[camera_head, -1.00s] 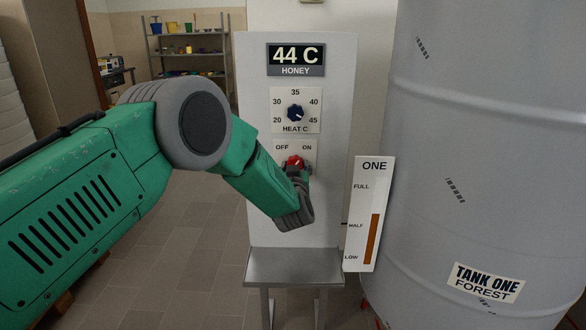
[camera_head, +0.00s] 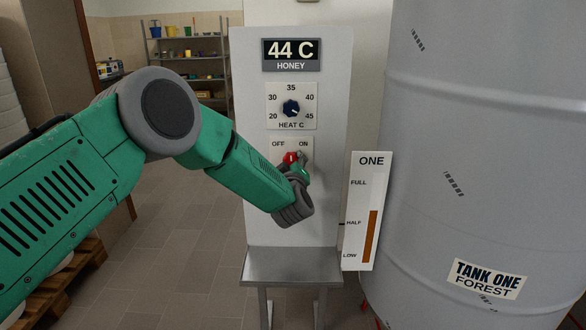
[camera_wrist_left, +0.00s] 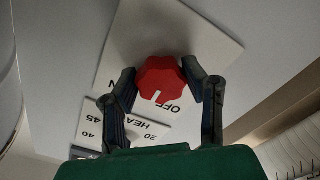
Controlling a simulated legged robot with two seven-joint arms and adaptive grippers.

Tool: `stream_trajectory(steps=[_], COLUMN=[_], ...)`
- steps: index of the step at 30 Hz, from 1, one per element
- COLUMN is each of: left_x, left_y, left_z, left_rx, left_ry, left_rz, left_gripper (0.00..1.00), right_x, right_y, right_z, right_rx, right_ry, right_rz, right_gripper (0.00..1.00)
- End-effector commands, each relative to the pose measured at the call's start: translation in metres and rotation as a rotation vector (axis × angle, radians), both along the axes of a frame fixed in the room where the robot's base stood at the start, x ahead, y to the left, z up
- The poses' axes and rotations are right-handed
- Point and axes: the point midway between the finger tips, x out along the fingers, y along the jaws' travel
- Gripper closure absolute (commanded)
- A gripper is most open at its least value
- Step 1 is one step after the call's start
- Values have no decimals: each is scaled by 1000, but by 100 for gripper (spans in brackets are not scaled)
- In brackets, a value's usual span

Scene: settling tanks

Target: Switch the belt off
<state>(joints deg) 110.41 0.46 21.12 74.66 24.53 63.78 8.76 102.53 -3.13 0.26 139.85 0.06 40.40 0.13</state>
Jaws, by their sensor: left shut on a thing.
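The red switch knob (camera_head: 290,158) sits on the grey control panel (camera_head: 240,150), below the words OFF and ON. My left gripper (camera_head: 297,167) reaches it from the left and partly hides it and its plate. In the left wrist view the knob (camera_wrist_left: 160,82) is between the two dark fingers of my left gripper (camera_wrist_left: 161,75), which are shut on it. Its white mark points toward the label side, close to the word OFF. My right gripper is not in view.
A level gauge (camera_head: 362,220) and the large grey tank (camera_head: 460,130) stand close on the right. A metal shelf (camera_head: 292,266) juts out below the panel.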

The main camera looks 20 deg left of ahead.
Motion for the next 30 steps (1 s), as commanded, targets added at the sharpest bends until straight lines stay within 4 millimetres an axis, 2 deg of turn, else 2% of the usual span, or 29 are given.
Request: stream_trajectory(steps=[15, 30], left_x=[0, -1], left_y=[-2, -2], left_z=[-4, -3], left_rx=[-408, -547], left_ry=[-111, -149], left_rz=[-2, -2], left_gripper=[90, 90], right_x=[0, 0], right_y=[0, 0], right_z=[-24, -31], right_rx=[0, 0], right_ry=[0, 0], right_rz=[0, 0], right_gripper=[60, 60])
